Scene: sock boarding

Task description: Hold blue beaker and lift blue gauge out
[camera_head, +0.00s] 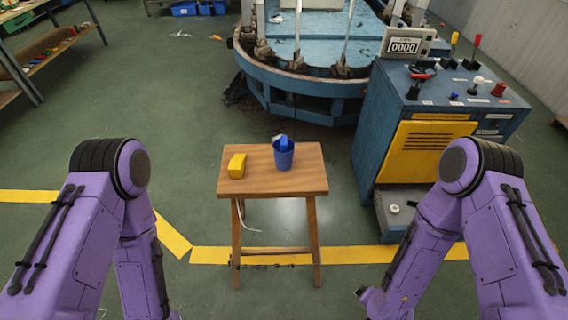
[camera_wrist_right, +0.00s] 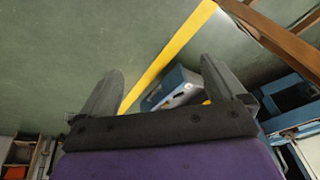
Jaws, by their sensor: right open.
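A blue beaker (camera_head: 283,158) stands upright on a small wooden table. A blue gauge (camera_head: 283,143) sticks out of the beaker's top, and its lower part is hidden inside. Both my arms hang down at the sides, apart from the table. My right gripper (camera_wrist_right: 160,95) is open and empty in the right wrist view, with floor between its two fingers. In the head view, only part of it may show low at the right. My left gripper is outside the head view, below its lower edge.
A yellow block (camera_head: 237,166) lies left of the beaker on the wooden table (camera_head: 300,182). A blue control cabinet (camera_head: 375,125) stands to the right, and a large round blue machine (camera_head: 300,85) stands behind. Floor between my arms and the table is clear.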

